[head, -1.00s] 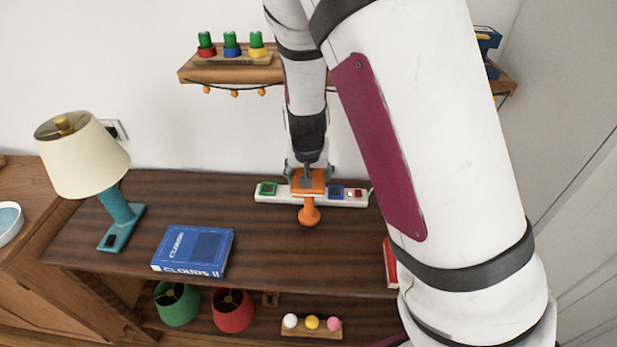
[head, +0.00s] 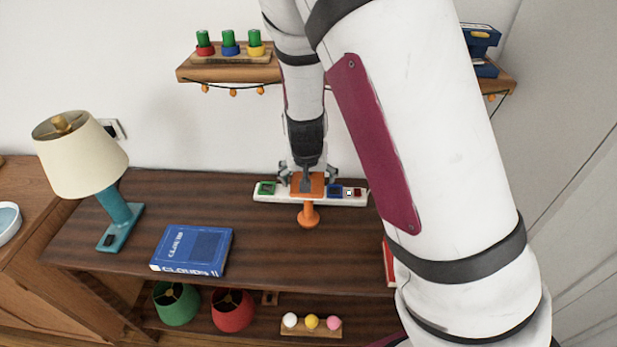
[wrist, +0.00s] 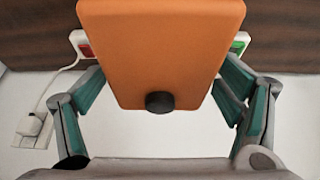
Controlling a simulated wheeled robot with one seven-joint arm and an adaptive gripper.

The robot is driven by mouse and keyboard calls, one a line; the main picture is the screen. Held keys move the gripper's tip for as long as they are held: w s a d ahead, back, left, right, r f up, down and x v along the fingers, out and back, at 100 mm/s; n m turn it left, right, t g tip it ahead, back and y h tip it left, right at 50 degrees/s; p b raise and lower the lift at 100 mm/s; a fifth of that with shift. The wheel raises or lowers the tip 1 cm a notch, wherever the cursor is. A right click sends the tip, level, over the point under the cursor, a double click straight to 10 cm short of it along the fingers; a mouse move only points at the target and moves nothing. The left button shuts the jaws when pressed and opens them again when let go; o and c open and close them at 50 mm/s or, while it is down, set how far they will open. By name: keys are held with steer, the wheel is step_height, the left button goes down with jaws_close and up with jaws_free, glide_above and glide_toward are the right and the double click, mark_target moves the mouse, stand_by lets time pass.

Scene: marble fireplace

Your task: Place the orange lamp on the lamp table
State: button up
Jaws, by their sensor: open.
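No shade shows on this lamp.
A teal lamp with cream shade (head: 85,160) stands at the table's left. The white power strip (head: 265,199) has coloured switches. Green and red shades (head: 233,308) sit on the lower shelf. A wall shelf (head: 225,73) hangs above.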

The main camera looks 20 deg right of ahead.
steer(key=s+a+r+n+y+p, duration=0.1)
steer(key=s+r+y+p, duration=0.1)
steer(key=s+r, duration=0.85)
steer(key=s+a+r+n+y+p, duration=0.1)
steer(key=s+r, duration=0.6)
steer(key=r, duration=0.7)
steer(key=s+d+r+n+t+h, duration=0.1)
steer(key=s+r, duration=0.4)
steer(key=s, duration=0.7)
steer(key=shift+d+r+n, duration=0.35)
steer(key=shift+d+n, duration=0.15)
steer(key=shift+n, duration=0.2)
steer(key=shift+s, duration=0.1)
